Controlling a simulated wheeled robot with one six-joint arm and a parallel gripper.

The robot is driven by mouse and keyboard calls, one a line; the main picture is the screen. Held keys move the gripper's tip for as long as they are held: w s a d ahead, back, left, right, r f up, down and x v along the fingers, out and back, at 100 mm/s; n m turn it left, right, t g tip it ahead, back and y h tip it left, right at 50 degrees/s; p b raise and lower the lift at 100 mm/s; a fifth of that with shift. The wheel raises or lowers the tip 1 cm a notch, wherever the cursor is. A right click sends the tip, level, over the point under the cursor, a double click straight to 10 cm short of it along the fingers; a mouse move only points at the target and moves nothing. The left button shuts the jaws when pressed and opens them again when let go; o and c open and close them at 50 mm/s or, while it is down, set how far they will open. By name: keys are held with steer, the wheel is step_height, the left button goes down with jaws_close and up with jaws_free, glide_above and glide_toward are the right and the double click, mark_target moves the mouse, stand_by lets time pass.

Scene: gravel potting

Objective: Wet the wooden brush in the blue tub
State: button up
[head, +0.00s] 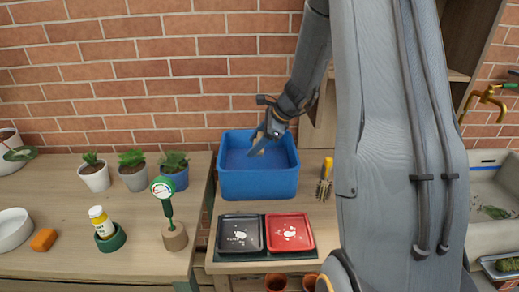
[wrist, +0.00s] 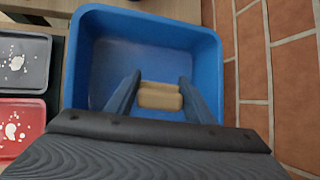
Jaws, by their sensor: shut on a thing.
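The blue tub (head: 258,184) stands on the counter against the brick wall, and it fills much of the wrist view (wrist: 88,62). My gripper (head: 262,141) is over the tub, pointing down into its opening. In the wrist view my gripper (wrist: 158,96) is shut on the wooden brush (wrist: 159,96), a pale tan block between the two fingers. The brush also shows in the head view (head: 259,146), at or just inside the tub's opening. Its bristles are hidden. I cannot tell whether it touches water.
A black tray (head: 224,246) and a red tray (head: 308,244) lie in front of the tub. A yellow-handled tool (head: 327,167) stands right of it. Potted plants (head: 133,178) and a green gauge on a wooden base (head: 174,238) stand left. A sink (head: 490,172) is far right.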

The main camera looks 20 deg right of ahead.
steer(key=shift+r+p, duration=2.7)
steer(key=shift+r, duration=0.7)
steer(key=shift+r, duration=0.1)
step_height(320, 180, up, 4)
steer(key=p, duration=0.3)
stand_by(0.3)
